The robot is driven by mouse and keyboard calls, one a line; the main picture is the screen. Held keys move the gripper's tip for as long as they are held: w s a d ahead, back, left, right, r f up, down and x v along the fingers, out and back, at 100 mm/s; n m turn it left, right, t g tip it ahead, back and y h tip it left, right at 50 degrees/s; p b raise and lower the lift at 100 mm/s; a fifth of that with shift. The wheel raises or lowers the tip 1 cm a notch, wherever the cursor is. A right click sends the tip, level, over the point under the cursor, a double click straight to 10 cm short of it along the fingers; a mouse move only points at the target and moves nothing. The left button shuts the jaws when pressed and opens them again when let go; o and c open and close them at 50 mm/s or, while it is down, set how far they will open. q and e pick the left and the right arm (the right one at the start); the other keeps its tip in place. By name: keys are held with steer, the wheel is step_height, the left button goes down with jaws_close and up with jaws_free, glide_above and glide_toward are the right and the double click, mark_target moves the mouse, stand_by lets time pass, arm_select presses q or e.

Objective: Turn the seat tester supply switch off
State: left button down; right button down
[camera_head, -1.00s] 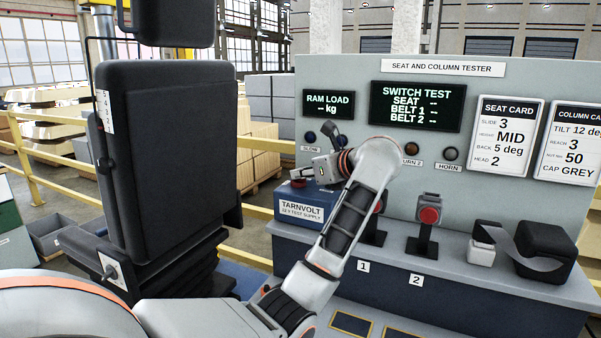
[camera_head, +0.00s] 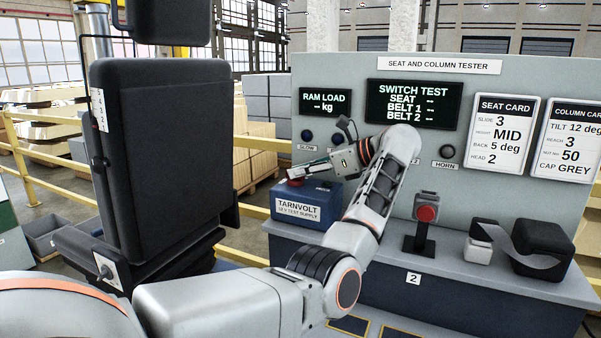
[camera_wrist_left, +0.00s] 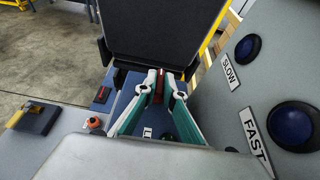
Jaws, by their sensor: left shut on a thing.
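The seat tester supply is a blue box (camera_head: 303,205) labelled TARNVOLT on the left end of the bench. A red switch part (camera_head: 296,182) shows on its top. My left gripper (camera_head: 290,172) is at the top of the box, its fingers pointing left, right at the red part. In the left wrist view, the gripper's teal-sided fingers (camera_wrist_left: 158,82) are closed together, with a narrow dark red piece (camera_wrist_left: 159,90) between their tips. The fingers hide part of the box top, and the switch's setting cannot be read. My right gripper is not in view.
The tester panel (camera_head: 465,92) rises behind the arm, its SWITCH TEST display (camera_head: 414,103) lit. The black seat (camera_head: 160,150) is close on the left.

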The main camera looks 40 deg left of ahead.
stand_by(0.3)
arm_select(q)
steer(key=c, duration=2.1)
jaws_free()
steer(key=shift+c, duration=0.2)
steer(key=v, duration=1.2)
steer(key=shift+r, duration=0.1)
